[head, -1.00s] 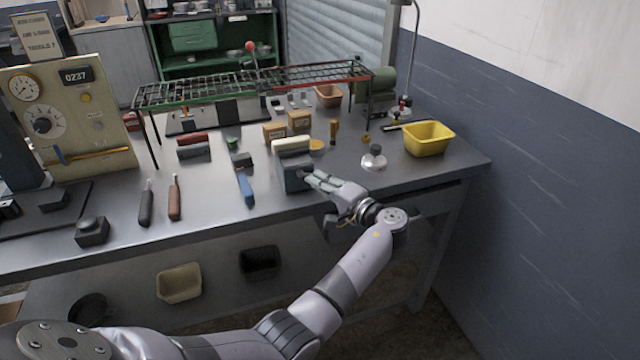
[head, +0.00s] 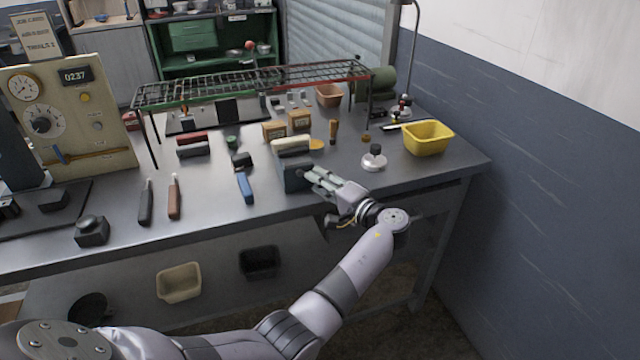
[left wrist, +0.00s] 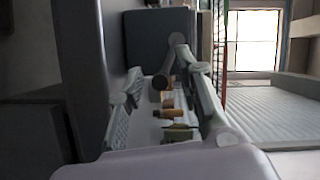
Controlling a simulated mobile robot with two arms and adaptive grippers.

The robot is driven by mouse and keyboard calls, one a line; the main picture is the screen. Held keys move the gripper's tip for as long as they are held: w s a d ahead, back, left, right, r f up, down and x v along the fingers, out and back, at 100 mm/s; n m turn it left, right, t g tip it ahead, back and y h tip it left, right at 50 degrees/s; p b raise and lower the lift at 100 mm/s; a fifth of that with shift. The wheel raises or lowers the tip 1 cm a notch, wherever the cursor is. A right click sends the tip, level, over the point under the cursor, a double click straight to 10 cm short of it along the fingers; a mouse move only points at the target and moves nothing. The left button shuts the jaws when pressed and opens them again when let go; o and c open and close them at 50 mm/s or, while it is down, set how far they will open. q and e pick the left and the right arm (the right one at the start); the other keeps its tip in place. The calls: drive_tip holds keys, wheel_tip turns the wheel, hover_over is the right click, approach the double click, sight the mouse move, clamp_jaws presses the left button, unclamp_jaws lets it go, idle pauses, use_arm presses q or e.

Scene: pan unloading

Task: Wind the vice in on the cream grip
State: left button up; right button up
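The blue-grey vice (head: 294,178) stands at the front edge of the bench. The cream grip (head: 291,145) lies across its top; I cannot tell how tightly the jaws meet it. My left gripper (head: 314,175) is at the right side of the vice, fingers pointing at it. In the left wrist view the vice is the dark block (left wrist: 160,38), and my left gripper's fingers (left wrist: 167,80) stand apart on either side of a grey bar at its face. Contact with the bar is unclear. My right gripper is out of view.
A wire rack (head: 250,85) spans the back of the bench. A yellow bin (head: 428,138) and a silver-based knob (head: 374,158) stand to the right. A blue-handled tool (head: 245,187) and small boxes (head: 274,131) lie near the vice.

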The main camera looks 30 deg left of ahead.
use_arm(q)
drive_tip(key=v, duration=0.7)
drive_tip(key=shift+d, duration=0.2)
wheel_tip(320, 180, down, 19)
drive_tip(key=s+m+t+h, duration=0.1)
drive_tip(key=s+m+h, duration=0.1)
drive_tip(key=m+h, duration=0.25)
drive_tip(key=s+d+f+m+g+h, duration=0.1)
drive_tip(key=s+f+h, duration=0.1)
drive_tip(key=s+f, duration=0.45)
drive_tip(key=s+d+f+h, duration=0.1)
drive_tip(key=s+f+h, duration=0.15)
drive_tip(key=f, duration=0.65)
drive_tip(key=s+d+f+m+g+h, duration=0.1)
drive_tip(key=s+f, duration=0.4)
drive_tip(key=f, duration=0.2)
drive_tip(key=s+d+f+n+g+h, duration=0.2)
drive_tip(key=s+f+h, duration=0.2)
drive_tip(key=s+f, duration=0.95)
drive_tip(key=s+f+n+h, duration=0.1)
drive_tip(key=s+f+n, duration=0.1)
drive_tip(key=s, duration=1)
drive_tip(key=s+f+n+g+h, duration=0.1)
drive_tip(key=s+f+n, duration=0.1)
drive_tip(key=s, duration=1)
drive_tip(key=shift+s+a, duration=0.35)
drive_tip(key=shift+a, duration=0.1)
